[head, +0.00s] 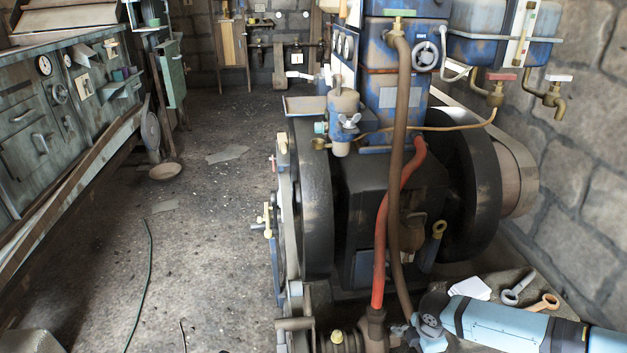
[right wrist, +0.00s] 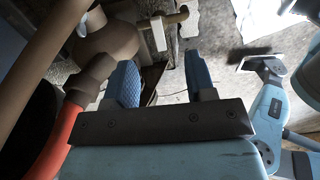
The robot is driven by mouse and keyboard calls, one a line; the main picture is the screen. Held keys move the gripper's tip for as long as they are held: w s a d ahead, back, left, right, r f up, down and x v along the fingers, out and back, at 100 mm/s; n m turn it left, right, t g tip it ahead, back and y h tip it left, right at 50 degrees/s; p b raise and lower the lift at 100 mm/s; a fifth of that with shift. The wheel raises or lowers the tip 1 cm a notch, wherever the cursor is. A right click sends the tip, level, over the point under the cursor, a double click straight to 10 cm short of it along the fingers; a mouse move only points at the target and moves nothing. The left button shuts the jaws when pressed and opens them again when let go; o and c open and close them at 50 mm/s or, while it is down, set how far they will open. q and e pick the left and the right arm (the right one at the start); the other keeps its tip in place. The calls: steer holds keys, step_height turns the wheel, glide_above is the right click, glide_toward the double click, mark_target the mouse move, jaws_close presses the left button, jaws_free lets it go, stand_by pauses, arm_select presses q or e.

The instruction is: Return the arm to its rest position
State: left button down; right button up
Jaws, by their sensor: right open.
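My right arm comes in from the lower right of the head view. Its gripper (head: 408,333) is low in front of the engine, beside the foot of the red hose (head: 381,255). In the right wrist view its two blue ribbed fingers (right wrist: 162,84) stand apart with nothing between them. The red hose (right wrist: 62,138) and a brown pipe fitting (right wrist: 108,38) are close to the left of the fingers in that view. My left gripper does not show in the head view. Light-blue links of mine show at the right of the right wrist view.
The engine's black flywheels (head: 312,200) and brown upright pipe (head: 401,130) stand beyond the right gripper. Two wrenches (head: 519,288) and a white sheet (head: 469,288) lie by the right arm. The floor (head: 190,240) at left is mostly clear, with a thin green cable (head: 147,270).

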steer(key=s+a+r+m+t+y, duration=0.2)
steer(key=s+a+y, duration=0.2)
steer(key=s+a, duration=0.3)
steer(key=s+a+r+m+t+y, duration=0.25)
steer(key=s+a, duration=0.35)
steer(key=a, duration=0.4)
steer(key=s+d+r+m+t+y, duration=0.1)
steer(key=s+d+r+m+t, duration=0.3)
steer(key=r, duration=0.6)
steer(key=s+d+r+m+t+y, duration=0.2)
steer(key=s+d+r+t, duration=0.25)
steer(key=r, duration=0.55)
steer(key=w+a+r+m+t+h, duration=0.2)
steer(key=a+r+m+t, duration=0.2)
steer(key=a+r+m, duration=0.15)
arm_select(q)
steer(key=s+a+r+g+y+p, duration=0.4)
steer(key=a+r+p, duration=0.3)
steer(key=p, duration=2.8)
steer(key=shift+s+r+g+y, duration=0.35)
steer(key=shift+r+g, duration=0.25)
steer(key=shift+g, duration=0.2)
arm_select(e)
steer(key=s+d+r+g+h, duration=0.4)
steer(key=d+r+g, duration=0.2)
steer(key=r, duration=0.1)
steer(key=shift+d+r, duration=0.25)
steer(key=shift+d, duration=0.1)
